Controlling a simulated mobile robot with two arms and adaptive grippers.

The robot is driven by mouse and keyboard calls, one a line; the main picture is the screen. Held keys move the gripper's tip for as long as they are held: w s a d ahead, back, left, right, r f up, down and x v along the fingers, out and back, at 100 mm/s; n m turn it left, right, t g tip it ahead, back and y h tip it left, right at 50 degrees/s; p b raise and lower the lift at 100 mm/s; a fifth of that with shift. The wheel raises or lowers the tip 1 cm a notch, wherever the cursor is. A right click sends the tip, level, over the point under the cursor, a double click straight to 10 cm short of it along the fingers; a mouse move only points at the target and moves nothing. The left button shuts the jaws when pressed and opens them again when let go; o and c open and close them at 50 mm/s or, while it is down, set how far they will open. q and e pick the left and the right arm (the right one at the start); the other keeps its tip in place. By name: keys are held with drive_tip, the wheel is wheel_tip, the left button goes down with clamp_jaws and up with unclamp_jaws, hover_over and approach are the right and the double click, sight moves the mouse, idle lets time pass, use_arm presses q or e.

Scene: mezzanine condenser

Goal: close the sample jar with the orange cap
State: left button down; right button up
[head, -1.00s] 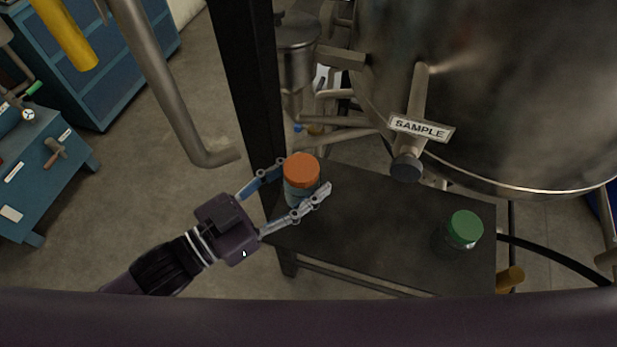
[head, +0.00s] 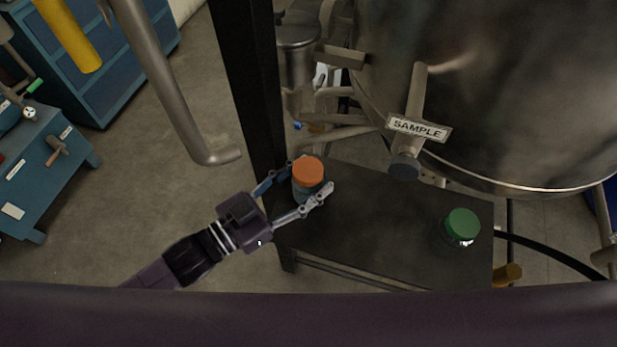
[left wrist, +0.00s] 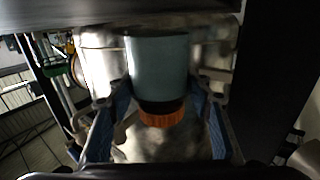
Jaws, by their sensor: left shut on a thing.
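A jar with an orange cap (head: 308,171) is between the fingers of my left gripper (head: 312,178), over the left end of the dark table (head: 365,225). The gripper is shut on this jar, one finger on each side. The left wrist view shows it upside down: a grey-blue body (left wrist: 158,65), a dark band, then the orange cap (left wrist: 163,117) at the lower end. I cannot tell how tightly the cap sits, or whether the jar touches the table. A second jar with a green cap (head: 462,224) stands at the table's right end. My right gripper is out of view.
A valve pipe with a SAMPLE label (head: 419,128) hangs from the big steel vessel (head: 500,90), above the table's back edge. A black post (head: 250,90) stands close to the held jar. The middle of the table is clear. A blue workbench (head: 45,165) is at the left.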

use_arm(q)
drive_tip(key=shift+w+f, duration=0.1)
drive_tip(key=shift+f, duration=0.2)
drive_tip(key=shift+d+f, duration=0.1)
drive_tip(key=shift+f, duration=0.15)
drive_tip(key=c, duration=1)
unclamp_jaws()
drive_tip(key=shift+f, duration=0.15)
